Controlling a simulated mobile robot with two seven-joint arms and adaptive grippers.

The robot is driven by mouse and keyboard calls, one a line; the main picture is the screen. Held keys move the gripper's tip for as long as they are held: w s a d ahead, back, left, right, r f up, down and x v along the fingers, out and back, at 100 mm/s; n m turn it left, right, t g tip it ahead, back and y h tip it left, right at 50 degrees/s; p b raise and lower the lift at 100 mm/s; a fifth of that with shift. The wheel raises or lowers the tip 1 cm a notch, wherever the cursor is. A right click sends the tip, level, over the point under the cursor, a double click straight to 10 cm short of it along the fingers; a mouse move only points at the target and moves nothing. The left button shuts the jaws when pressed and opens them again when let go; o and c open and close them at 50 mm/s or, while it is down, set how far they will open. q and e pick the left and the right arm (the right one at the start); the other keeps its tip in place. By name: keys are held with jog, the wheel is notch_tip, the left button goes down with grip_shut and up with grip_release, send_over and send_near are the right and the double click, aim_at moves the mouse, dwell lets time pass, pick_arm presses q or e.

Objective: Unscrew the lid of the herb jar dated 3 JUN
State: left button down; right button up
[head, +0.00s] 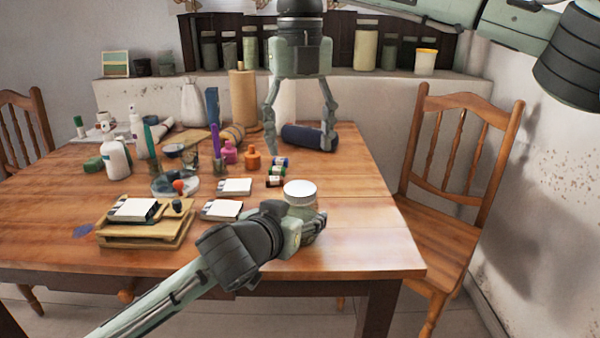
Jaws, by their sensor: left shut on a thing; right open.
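A jar with a round white lid (300,189) stands near the right front of the wooden table. The lid is on it and looks level. My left gripper (307,222) comes in low from the left and is shut on the jar's body below the lid, hiding most of it. No date can be read on the jar. My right gripper (300,148) hangs pointing down, above and behind the jar. Its fingers are spread wide with nothing between them, and it is apart from the lid.
White boxes (236,186), small dark containers (275,176), pink and orange bottles (253,158) and a wooden tray (145,240) lie left of the jar. A dark blue roll (301,136) lies behind. The table right of the jar is clear; a chair (455,215) stands beyond.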

aim_at(300, 188)
jog(key=m, duration=2)
jog(key=shift+m, duration=0.3)
jog(key=shift+f, duration=4)
jog(key=shift+c, duration=0.3)
